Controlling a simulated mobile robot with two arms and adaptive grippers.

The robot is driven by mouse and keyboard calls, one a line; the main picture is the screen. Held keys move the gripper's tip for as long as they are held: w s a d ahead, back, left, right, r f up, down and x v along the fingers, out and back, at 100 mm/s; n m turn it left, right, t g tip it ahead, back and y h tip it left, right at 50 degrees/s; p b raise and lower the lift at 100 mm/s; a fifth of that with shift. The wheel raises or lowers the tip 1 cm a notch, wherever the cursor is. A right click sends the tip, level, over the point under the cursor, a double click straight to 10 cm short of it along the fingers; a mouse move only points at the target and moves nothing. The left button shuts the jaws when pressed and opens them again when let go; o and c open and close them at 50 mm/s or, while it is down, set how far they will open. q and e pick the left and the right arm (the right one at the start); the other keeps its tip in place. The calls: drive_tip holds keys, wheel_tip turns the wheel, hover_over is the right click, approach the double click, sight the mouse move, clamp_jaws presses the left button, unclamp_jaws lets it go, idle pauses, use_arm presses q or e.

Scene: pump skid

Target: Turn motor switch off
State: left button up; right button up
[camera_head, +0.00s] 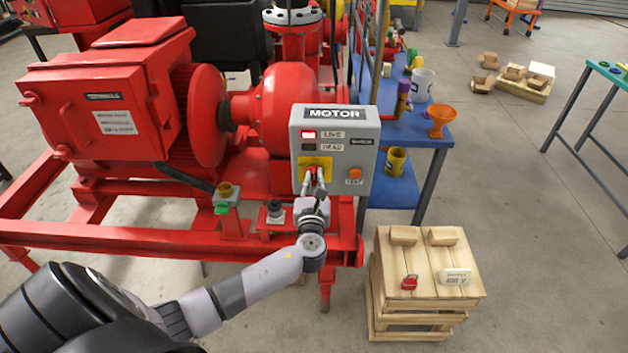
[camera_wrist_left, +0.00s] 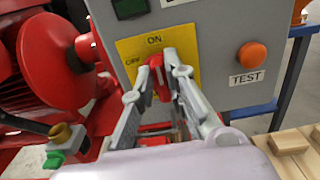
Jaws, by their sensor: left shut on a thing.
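The grey motor box (camera_head: 360,160) stands on the red skid, with a MOTOR label on top. Its LIVE lamp (camera_head: 309,135) looks lit red and its DEAD lamp (camera_head: 309,147) looks dark. The red motor switch handle (camera_wrist_left: 158,80) sits on a yellow plate (camera_wrist_left: 128,47) marked ON at the top and OFF at the left. The handle points roughly up, toward ON. My left gripper (camera_wrist_left: 160,78) is shut on the handle, one finger on each side; it also shows in the head view (camera_head: 314,182). My right gripper is not in view.
An orange TEST button (camera_wrist_left: 252,55) is right of the switch. A wooden crate (camera_head: 425,300) with a red padlock (camera_head: 410,282) and a tag (camera_head: 455,276) stands at lower right. A blue shelf (camera_head: 415,128) is behind the box. A green-handled valve (camera_head: 222,208) is left of my gripper.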

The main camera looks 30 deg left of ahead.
use_arm(q)
clamp_jaws()
drive_tip(key=shift+f+n, duration=0.15)
drive_tip(key=shift+n, duration=0.25)
drive_tip(key=shift+s+a+f+n+b, duration=0.1)
drive_tip(key=shift+a+f+n+b, duration=0.1)
drive_tip(key=shift+n+b, duration=2.15)
drive_tip(key=shift+s+a+f+n+b, duration=0.2)
drive_tip(key=shift+n+b, duration=1.1)
drive_tip(key=shift+n, duration=2)
drive_tip(key=shift+s+a+f+n+b, duration=0.1)
drive_tip(key=shift+a+f+n+b, duration=0.1)
drive_tip(key=shift+n+b, duration=2.15)
drive_tip(key=shift+n+p, duration=0.45)
drive_tip(key=shift+n, duration=0.25)
